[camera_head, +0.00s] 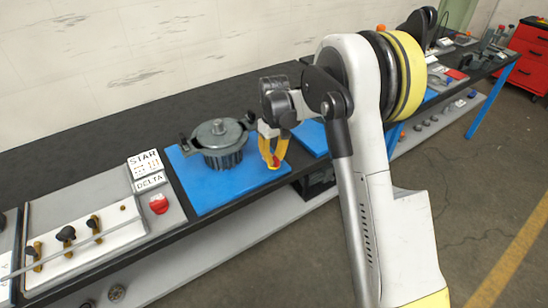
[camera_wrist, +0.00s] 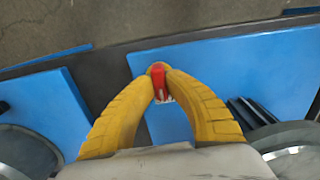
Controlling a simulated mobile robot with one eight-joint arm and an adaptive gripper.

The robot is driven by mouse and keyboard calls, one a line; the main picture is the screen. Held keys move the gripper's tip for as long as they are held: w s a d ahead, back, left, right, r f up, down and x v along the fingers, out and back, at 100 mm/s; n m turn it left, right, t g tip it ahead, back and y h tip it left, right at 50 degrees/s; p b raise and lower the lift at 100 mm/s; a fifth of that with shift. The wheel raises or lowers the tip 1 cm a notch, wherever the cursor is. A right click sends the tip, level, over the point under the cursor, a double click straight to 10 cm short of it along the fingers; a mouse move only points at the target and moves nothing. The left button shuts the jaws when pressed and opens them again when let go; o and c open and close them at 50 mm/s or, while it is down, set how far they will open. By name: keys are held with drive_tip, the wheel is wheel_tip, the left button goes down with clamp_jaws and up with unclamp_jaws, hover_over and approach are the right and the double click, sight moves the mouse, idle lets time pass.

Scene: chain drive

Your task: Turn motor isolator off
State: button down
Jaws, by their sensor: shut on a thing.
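My gripper (camera_head: 272,160) has yellow fingers and is shut on a small red piece (camera_head: 276,163) above the near right part of a blue mat (camera_head: 203,198). In the wrist view the fingertips (camera_wrist: 160,72) meet around the red piece (camera_wrist: 158,84), which has a small pale part beside it. I cannot tell whether the piece touches the mat or whether it is the motor isolator. A grey finned motor-like unit (camera_head: 222,158) stands on the mat, left of my gripper. A red rotary knob (camera_head: 158,204) sits on a grey panel to the left.
STAR (camera_head: 145,162) and DELTA (camera_head: 150,182) signs stand behind the red knob. A white panel with brass-coloured terminals (camera_head: 66,233) lies at the far left. Another blue mat (camera_head: 311,137) lies to the right. The black bench edge is close below my gripper. Red drawers (camera_head: 530,55) stand far right.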

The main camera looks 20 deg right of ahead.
sight(274, 157)
drive_tip(key=c, duration=1.4)
unclamp_jaws()
wheel_tip(274, 157, up, 12)
drive_tip(key=shift+r, duration=0.1)
